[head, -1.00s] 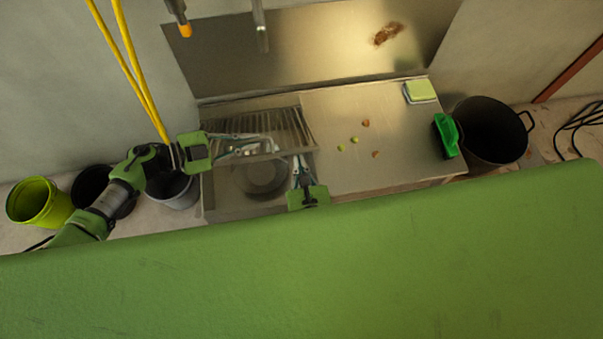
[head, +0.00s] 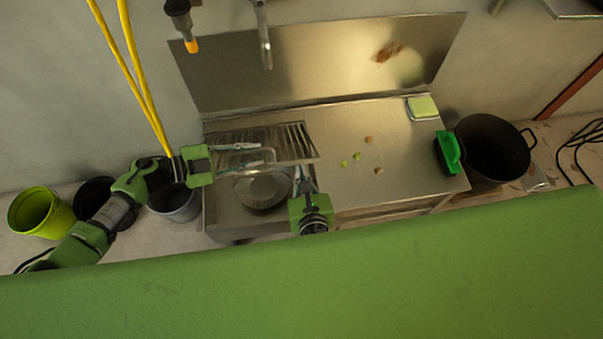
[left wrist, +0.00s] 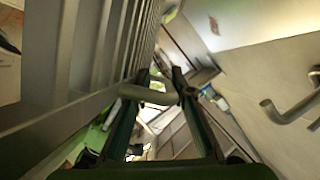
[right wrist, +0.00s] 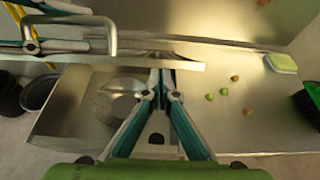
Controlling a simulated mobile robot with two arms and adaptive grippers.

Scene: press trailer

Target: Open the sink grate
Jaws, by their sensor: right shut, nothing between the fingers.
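The metal sink grate (head: 300,137) lies over the rear of the sink (head: 225,213), its front edge apparently raised off the basin. Its bent handle (left wrist: 152,95) also shows in the right wrist view (right wrist: 82,20). My left gripper (head: 258,155) has its fingers spread at the handle, which crosses between them in the left wrist view (left wrist: 163,78); firm contact cannot be told. My right gripper (head: 302,172) is shut and empty. Its tips meet the grate's front edge from below or in front in the right wrist view (right wrist: 162,75).
A counter (head: 400,150) with several food scraps and a sponge (head: 422,107) lies right of the sink. A green brush (head: 447,152) and a black pot (head: 492,147) are further right. A faucet (head: 262,35) hangs above. Buckets (head: 40,212) stand at the left.

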